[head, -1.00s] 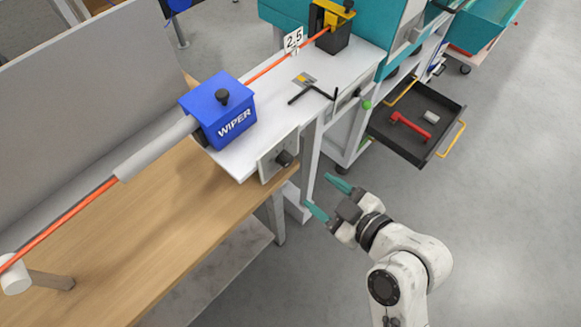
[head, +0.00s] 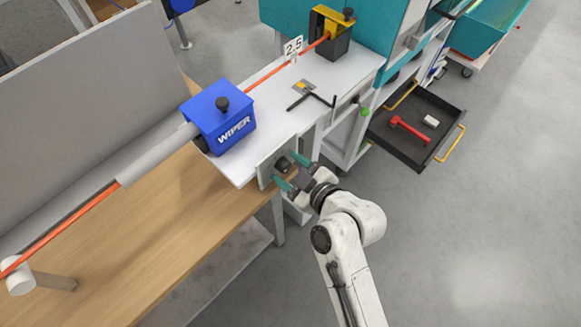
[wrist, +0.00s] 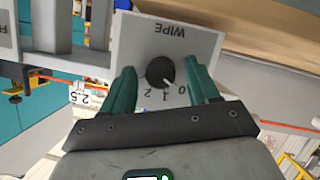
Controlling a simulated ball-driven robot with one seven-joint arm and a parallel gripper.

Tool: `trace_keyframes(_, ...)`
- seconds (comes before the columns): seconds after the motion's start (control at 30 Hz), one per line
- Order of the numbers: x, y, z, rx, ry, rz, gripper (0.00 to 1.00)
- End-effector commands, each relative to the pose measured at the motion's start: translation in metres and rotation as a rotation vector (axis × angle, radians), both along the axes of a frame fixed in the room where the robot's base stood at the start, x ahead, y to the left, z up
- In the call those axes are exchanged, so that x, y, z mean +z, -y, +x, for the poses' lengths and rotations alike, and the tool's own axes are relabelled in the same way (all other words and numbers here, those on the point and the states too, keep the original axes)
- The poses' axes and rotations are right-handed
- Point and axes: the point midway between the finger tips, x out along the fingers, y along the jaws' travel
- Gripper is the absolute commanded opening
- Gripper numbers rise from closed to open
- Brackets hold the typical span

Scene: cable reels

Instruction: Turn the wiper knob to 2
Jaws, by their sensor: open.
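The dark round wiper knob (wrist: 160,72) sits on a pale panel (wrist: 193,48) marked WIPE, upside down in the wrist view. The digits 0, 1 and 2 run along the knob's lower side. A small white mark on the knob appears to point toward 0. In the head view the knob (head: 283,163) is on the front of the white bench. My gripper (head: 289,170) is open at the panel. Its teal fingers (wrist: 162,80) stand on either side of the knob with a visible gap on each side.
The blue WIPER box (head: 221,117) sits on the white bench (head: 275,115) with an orange cable (head: 265,77) through it. An open dark drawer (head: 440,112) with a red tool is at right.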

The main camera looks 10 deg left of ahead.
Motion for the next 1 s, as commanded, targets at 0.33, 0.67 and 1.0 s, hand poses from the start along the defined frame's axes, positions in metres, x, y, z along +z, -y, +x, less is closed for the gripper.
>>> trace_keyframes(0.33,-0.0003,0.0001,-0.0002,0.000,-0.001,-0.001,0.46)
trace_keyframes(0.67,-0.0003,0.0002,-0.0004,0.000,-0.001,-0.001,0.14)
trace_keyframes(1.0,-0.0005,0.0004,-0.0003,0.001,-0.018,0.011,0.04)
